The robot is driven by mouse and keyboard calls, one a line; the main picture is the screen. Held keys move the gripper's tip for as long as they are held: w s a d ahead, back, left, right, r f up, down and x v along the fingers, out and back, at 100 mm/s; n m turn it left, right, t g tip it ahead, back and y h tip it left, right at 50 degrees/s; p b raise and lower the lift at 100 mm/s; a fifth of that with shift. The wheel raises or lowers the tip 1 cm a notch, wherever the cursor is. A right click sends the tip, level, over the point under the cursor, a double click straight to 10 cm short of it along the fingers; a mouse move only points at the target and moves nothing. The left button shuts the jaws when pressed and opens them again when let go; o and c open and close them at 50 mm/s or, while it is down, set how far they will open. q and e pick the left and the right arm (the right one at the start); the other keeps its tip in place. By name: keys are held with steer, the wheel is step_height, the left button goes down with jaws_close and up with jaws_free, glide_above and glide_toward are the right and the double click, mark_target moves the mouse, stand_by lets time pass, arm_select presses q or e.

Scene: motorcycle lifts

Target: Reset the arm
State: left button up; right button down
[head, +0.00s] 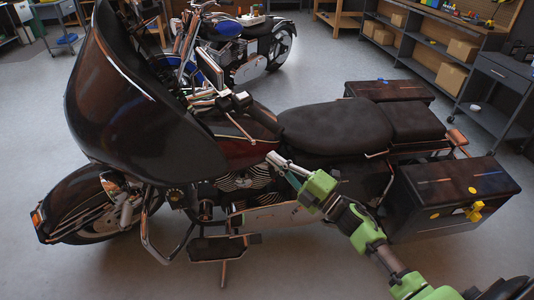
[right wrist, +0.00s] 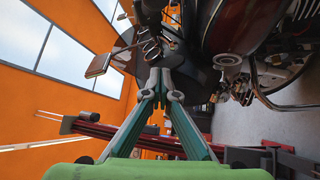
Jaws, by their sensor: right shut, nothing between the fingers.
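My right arm reaches in from the lower right of the head view, across the near side of a dark motorcycle (head: 330,127). My right gripper (head: 278,161) is in front of the motorcycle's middle, near the front of the seat and above the engine. I cannot tell whether it touches the bike. In the right wrist view the two fingers of the right gripper (right wrist: 160,78) come together at the tips with nothing between them. Dark and chrome motorcycle parts (right wrist: 240,40) show beyond and to the right of the fingertips. My left gripper is not in view.
A blue motorcycle (head: 235,45) stands behind. Shelves with cardboard boxes (head: 450,77) and a dark cabinet (head: 500,90) line the back right. The near pannier (head: 450,190) has a yellow latch (head: 475,211) and sits close to my right arm. Grey floor (head: 100,270) is clear at lower left.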

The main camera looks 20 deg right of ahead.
steer(key=s+d+f+m+g+h, duration=0.1)
steer(key=d+f+m+h, duration=0.2)
steer(key=f, duration=0.6)
steer(key=s+d+f+m+g+h, duration=0.1)
steer(key=f+m+h, duration=0.25)
steer(key=f, duration=0.55)
steer(key=s+f+m+g+h, duration=0.15)
steer(key=s+f, duration=0.25)
steer(key=f, duration=0.4)
steer(key=s+f+m+g, duration=0.2)
steer(key=s+f+m, duration=0.15)
steer(key=f, duration=0.35)
steer(key=s+f+m+g+h, duration=0.1)
steer(key=s+f+m+g, duration=0.1)
steer(key=s+f, duration=0.45)
steer(key=s+a+f+m+g, duration=0.2)
steer(key=s+f, duration=0.5)
steer(key=s, duration=0.5)
steer(key=s+a+f+m+g, duration=0.2)
steer(key=s+f, duration=0.5)
steer(key=s, duration=0.5)
steer(key=s+a+f+m+g, duration=0.2)
steer(key=s+f+g, duration=0.4)
steer(key=s, duration=0.6)
steer(key=shift+a+f+p, duration=0.35)
steer(key=shift+a+f, duration=0.35)
steer(key=shift+a, duration=0.15)
